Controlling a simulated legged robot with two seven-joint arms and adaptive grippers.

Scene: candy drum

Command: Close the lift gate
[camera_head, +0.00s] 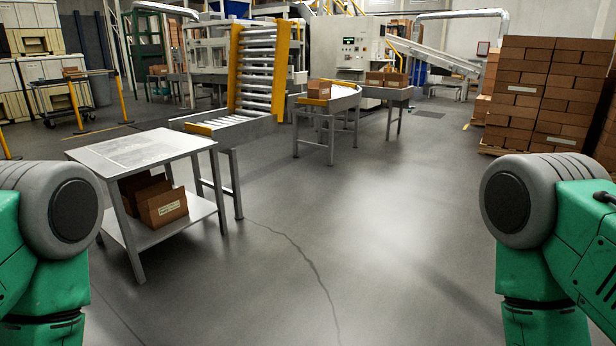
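The lift gate (263,68) is a roller section with yellow side rails in the middle-left background. It stands raised, nearly upright, at the end of a low roller conveyor (228,127). A gap of open floor lies between it and the curved conveyor (335,102) on the right. My two green and grey arms show at the lower left and lower right edges. Both of my grippers are out of the picture. No part of me is near the gate.
A grey metal table (142,150) with open cardboard boxes (163,207) on its lower shelf stands at front left, before the conveyor. Stacked brown boxes (535,90) stand on a pallet at right. The middle floor is clear. A control cabinet (343,50) stands behind.

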